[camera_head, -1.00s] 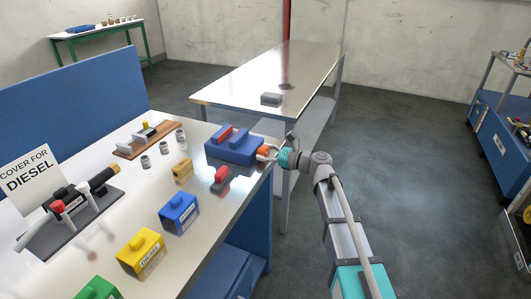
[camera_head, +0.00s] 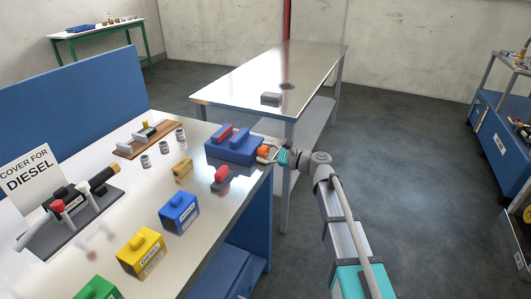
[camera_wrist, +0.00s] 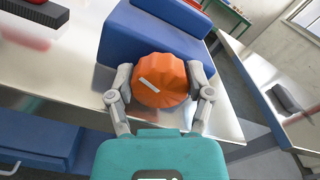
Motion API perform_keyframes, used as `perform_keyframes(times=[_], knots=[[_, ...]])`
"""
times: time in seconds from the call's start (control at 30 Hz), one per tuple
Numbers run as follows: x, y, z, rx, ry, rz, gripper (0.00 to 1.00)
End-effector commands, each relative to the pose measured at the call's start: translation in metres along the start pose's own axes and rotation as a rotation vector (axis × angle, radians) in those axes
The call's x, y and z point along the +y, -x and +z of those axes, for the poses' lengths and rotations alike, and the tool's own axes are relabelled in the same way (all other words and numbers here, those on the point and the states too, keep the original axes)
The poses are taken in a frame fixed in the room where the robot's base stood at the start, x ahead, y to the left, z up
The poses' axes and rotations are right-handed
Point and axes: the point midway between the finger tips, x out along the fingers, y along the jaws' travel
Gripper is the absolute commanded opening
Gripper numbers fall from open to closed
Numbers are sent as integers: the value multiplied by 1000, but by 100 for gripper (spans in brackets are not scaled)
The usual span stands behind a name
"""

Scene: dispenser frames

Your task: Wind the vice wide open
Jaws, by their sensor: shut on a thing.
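The blue vice (camera_head: 236,148) stands at the right edge of the workbench, with one red jaw (camera_head: 222,134) and one blue jaw (camera_head: 239,137) on top and a narrow gap between them. Its orange knob (camera_head: 263,152) sticks out at the right end. In the wrist view the ribbed orange knob (camera_wrist: 160,80) carries a pale mark that slants, and the blue vice body (camera_wrist: 155,35) is behind it. My gripper (camera_head: 270,153) is shut on the knob, with one finger on each side, as the wrist view (camera_wrist: 160,92) also shows.
On the workbench (camera_head: 215,205) are a red-topped grey piece (camera_head: 221,178), a blue box (camera_head: 179,212), a yellow box (camera_head: 141,253) and a green box (camera_head: 98,288). A steel table (camera_head: 255,85) with a grey block (camera_head: 271,98) stands behind. Open floor lies to the right.

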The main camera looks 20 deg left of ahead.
Motion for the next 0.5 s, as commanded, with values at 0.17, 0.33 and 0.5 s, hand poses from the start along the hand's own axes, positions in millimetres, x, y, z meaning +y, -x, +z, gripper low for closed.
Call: perform_keyframes(times=[0.17,0.33,0.5], knots=[[0,0,0,0,-1,1,85],[0,0,0,0,-1,1,100],[0,0,0,-1,-1,0,100]])
